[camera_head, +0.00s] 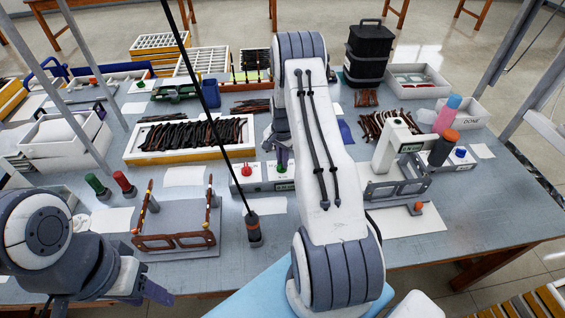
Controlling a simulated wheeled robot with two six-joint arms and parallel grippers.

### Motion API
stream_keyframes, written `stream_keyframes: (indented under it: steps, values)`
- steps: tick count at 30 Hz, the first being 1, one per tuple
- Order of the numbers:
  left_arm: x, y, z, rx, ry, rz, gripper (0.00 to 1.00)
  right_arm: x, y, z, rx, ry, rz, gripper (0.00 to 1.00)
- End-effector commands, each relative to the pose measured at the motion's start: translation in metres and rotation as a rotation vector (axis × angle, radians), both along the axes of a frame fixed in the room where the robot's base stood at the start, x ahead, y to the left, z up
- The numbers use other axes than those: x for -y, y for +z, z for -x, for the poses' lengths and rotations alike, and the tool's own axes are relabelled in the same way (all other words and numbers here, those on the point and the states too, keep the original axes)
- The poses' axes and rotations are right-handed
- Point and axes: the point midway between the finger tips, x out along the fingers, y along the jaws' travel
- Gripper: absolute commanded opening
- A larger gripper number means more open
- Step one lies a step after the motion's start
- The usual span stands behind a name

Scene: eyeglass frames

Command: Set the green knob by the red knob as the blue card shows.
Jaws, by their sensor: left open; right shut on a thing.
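A white box (262,184) in the middle of the table carries a red knob (246,169) on its left and a green knob (281,168) on its right, with a small green display between them. My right gripper (281,156) reaches down from above and is shut on the green knob; its fingers partly hide it, and its pointer is too small to read. A blue flat piece (345,131), perhaps the blue card, shows behind my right arm, partly hidden, with no readable marking. My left gripper (150,290) is open and empty at the front left, away from the box.
Eyeglass frames stand in a grey holder (180,212) left of the box. A black-and-orange tool (254,225) stands in front of it. A tray of dark frames (190,155) lies behind. Red and green handles (108,183) stand at left. A white machine (395,150) stands at right.

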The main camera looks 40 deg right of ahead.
Motion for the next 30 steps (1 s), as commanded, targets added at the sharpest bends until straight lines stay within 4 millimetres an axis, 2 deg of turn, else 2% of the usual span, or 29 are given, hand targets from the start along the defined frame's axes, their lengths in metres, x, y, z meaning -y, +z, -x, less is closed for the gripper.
stream_keyframes:
  steps: [3, 18, 30]
  values:
    - [0.000, -0.008, 0.000, 0.000, 0.000, 0.000, 0.50, 0.000, -0.002, -0.001, 0.002, 0.109, 0.001, 0.00]
    - [0.000, -0.025, 0.000, 0.000, -0.001, 0.000, 0.50, -0.001, 0.000, -0.003, 0.001, 0.558, 0.001, 0.00]
    - [0.000, -0.031, 0.000, 0.000, 0.000, 0.000, 0.50, -0.002, 0.000, -0.003, 0.000, 0.763, 0.000, 0.00]
